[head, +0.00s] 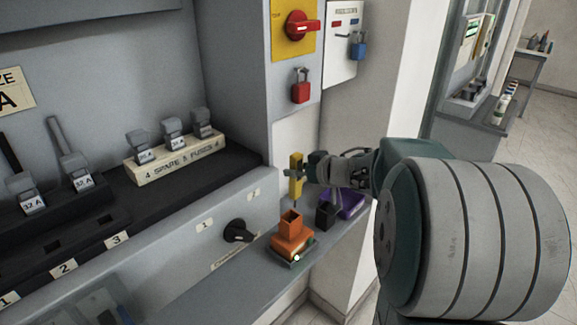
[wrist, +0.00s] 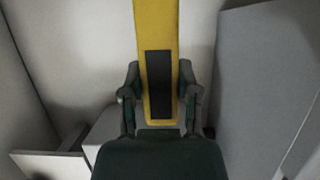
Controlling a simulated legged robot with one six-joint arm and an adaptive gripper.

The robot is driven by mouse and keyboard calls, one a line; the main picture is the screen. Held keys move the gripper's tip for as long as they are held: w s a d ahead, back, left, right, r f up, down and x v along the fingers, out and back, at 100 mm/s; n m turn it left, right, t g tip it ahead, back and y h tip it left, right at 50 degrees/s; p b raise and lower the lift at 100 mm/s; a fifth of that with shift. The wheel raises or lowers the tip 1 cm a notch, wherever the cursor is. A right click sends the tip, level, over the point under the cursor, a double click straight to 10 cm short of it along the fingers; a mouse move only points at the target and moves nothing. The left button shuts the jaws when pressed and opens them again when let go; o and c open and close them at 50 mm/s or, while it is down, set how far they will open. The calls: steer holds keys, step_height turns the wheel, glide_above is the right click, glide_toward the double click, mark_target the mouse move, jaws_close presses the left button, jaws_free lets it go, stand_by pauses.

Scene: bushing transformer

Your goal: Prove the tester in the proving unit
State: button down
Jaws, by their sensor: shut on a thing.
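The tester (head: 296,172) is a slim yellow upright stick with a thin dark tip pointing down. In the wrist view the yellow tester (wrist: 157,40) has a black panel and stands between my fingers. My gripper (head: 300,173) is shut on it. It also shows in the wrist view (wrist: 160,95). The proving unit (head: 291,240) appears to be the orange box with an open square top, in a dark tray with a small lit spot on the shelf. The tester's tip is just above the orange box's open top and looks apart from it; exact alignment is unclear.
A black open holder (head: 326,214) and a purple item (head: 350,204) lie right of the orange box. A rotary knob (head: 238,231) sticks out of the panel to its left. A red padlock (head: 300,87) hangs above. Spare fuses (head: 173,133) stand at left.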

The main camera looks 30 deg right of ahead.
mark_target(296, 199)
steer(key=shift+d+f, duration=0.1)
steer(key=shift+f, duration=0.55)
steer(key=f, duration=0.2)
steer(key=a+f, duration=0.1)
steer(key=f, duration=0.1)
steer(key=shift+f, duration=0.55)
steer(key=shift+a+f, duration=0.2)
steer(key=shift+f, duration=0.95)
